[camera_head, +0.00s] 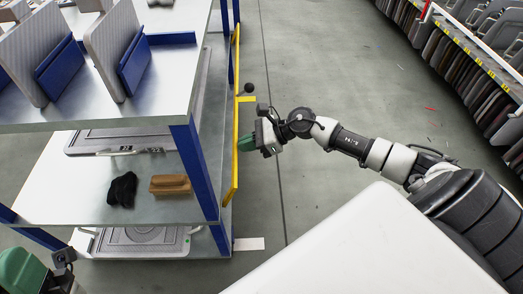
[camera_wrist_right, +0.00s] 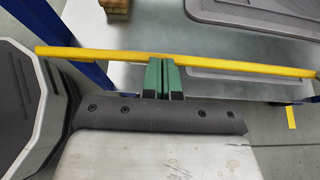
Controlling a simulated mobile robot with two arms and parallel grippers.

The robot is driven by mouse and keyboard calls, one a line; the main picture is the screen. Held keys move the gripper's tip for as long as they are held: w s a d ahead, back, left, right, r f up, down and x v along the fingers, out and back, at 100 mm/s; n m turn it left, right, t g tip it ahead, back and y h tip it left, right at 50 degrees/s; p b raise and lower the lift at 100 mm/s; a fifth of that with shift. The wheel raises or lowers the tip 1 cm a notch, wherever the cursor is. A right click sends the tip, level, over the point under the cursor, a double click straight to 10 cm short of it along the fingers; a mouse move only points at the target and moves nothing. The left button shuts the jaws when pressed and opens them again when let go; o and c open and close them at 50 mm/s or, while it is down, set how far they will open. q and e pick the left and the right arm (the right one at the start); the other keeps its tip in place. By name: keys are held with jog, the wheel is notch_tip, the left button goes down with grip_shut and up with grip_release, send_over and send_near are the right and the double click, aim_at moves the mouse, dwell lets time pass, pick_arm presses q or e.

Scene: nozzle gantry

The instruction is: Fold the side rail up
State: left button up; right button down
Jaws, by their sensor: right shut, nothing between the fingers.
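The yellow side rail (camera_head: 236,125) runs along the right side of the blue-and-grey shelf rack. A short yellow piece and a black knob (camera_head: 248,88) stick out beside it. My right gripper (camera_head: 246,143) is shut and empty, its green fingertips at the rail from the outer side. In the right wrist view the rail (camera_wrist_right: 105,53) crosses the picture just beyond the shut green fingers (camera_wrist_right: 164,70); I cannot tell whether they touch it. Green fingers of my left gripper (camera_head: 20,272) show at the lower left, cut off by the picture edge.
The rack's middle shelf (camera_head: 95,190) holds a black cloth-like item (camera_head: 122,189) and a brown block (camera_head: 170,185). Grey panels stand in blue holders on the top shelf. A blue post (camera_head: 194,165) stands near the rail. Clear floor (camera_head: 330,70) lies to the right, before another shelf of panels.

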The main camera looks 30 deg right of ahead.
aim_at(233, 148)
jog(key=a+p, duration=0.1)
jog(key=p, duration=0.1)
jog(key=w+a+r+p, duration=0.1)
jog(key=shift+w+a+r+g+h+p, duration=0.1)
jog(key=shift+w+r+g+h+p, duration=0.1)
jog(key=shift+g+h+p, duration=0.2)
pick_arm(q)
jog(key=w+f+g+y, duration=0.4)
jog(key=w+f+g, duration=0.4)
jog(key=g, duration=0.5)
jog(key=shift+w+f+p, duration=0.3)
jog(key=shift+w+f, duration=0.05)
jog(key=shift+f, duration=0.75)
pick_arm(e)
jog(key=shift+w+a+r, duration=0.1)
jog(key=shift+w+a, duration=0.2)
jog(key=shift+a, duration=0.2)
pick_arm(q)
jog(key=shift+d, duration=0.1)
